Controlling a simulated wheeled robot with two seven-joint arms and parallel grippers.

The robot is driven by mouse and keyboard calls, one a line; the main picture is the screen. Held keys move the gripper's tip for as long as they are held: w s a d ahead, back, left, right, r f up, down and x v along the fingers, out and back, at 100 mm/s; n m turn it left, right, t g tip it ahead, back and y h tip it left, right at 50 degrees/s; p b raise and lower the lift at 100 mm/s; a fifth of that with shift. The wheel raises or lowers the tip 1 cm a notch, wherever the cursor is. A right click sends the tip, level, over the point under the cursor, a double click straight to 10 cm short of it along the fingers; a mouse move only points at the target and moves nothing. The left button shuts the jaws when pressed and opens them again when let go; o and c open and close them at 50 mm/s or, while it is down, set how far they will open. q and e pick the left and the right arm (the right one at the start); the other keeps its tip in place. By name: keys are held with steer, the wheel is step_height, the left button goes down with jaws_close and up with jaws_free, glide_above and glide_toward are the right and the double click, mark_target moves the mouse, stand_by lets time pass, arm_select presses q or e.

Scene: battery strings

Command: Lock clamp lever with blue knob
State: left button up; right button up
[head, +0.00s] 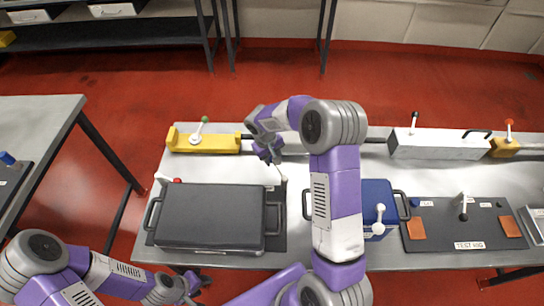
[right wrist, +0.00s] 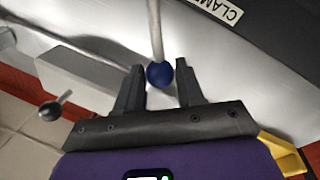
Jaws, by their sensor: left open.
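The clamp lever's blue knob (right wrist: 160,74) sits between the two fingers of my right gripper (right wrist: 161,85) in the right wrist view. The fingers are drawn in close on both sides of it. The lever's metal rod (right wrist: 154,28) runs from the knob to the top edge. In the head view my right gripper (head: 270,152) is over the table, just behind the dark case, and hides the knob. The rod (head: 277,169) slants down to its pivot beside the case. My left gripper (head: 190,290) is open and empty low in the head view, in front of the table.
A closed dark case (head: 208,218) lies left of the lever, and a blue case (head: 348,208) lies to the right. A yellow block (head: 205,145) with a green-knobbed lever stands at the back left. A testing rig (head: 440,222) is at the right.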

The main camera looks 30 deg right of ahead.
jaws_close()
